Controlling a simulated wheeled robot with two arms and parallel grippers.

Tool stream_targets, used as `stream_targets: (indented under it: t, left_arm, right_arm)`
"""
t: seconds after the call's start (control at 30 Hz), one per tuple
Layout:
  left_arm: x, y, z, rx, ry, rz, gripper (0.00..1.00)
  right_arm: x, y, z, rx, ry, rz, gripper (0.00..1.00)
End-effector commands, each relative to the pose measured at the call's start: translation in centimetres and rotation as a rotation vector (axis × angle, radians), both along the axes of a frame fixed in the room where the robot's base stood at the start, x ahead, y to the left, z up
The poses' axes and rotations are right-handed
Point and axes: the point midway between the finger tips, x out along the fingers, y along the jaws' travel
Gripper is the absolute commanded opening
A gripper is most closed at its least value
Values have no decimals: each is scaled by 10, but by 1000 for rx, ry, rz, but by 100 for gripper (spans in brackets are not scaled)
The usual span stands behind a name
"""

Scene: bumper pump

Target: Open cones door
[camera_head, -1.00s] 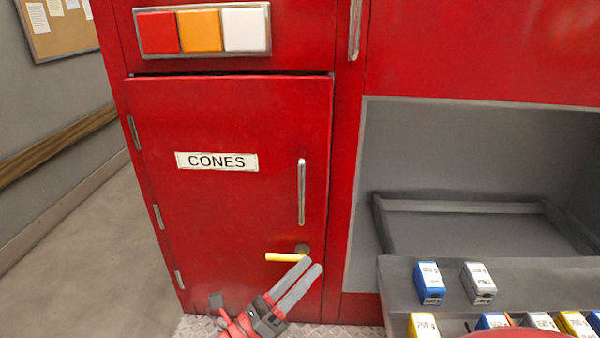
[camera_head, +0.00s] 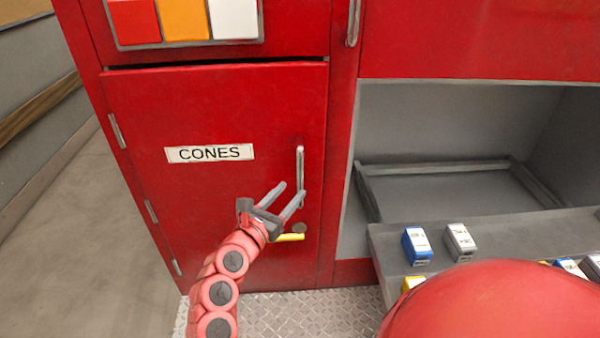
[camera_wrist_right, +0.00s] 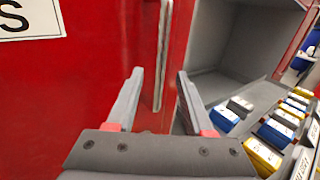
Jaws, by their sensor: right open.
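The red cones door (camera_head: 170,110), with a white "CONES" label (camera_head: 209,153), appears closed. Its vertical metal handle (camera_head: 300,172) is near the right edge. A yellow lever (camera_head: 290,237) lies roughly level below the handle. My right gripper (camera_head: 292,189) is open and empty in front of the handle's lower half. In the right wrist view, the handle (camera_wrist_right: 162,55) appears between the two spread fingers (camera_wrist_right: 158,75); I cannot tell how far it is beyond their tips. My left gripper is not in view.
Hinges (camera_head: 150,211) run down the door's left side. Red, orange and white buttons (camera_head: 185,20) sit above. To the right is an open grey compartment with a tray (camera_head: 440,180) and several small boxes, including a blue one (camera_head: 417,246). Open floor (camera_head: 70,250) lies left.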

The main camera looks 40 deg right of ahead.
Motion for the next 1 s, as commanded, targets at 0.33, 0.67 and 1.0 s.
stream_targets:
  t: [0.33, 0.67, 1.0]
  left_arm:
    - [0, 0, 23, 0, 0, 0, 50]
    - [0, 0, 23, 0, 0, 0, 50]
    - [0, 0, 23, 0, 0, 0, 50]
  right_arm:
    - [22, -49, 2, 0, 1, -2, 52]
    - [25, -53, 0, 0, 1, 0, 52]
    - [25, -53, 0, 0, 1, 0, 0]
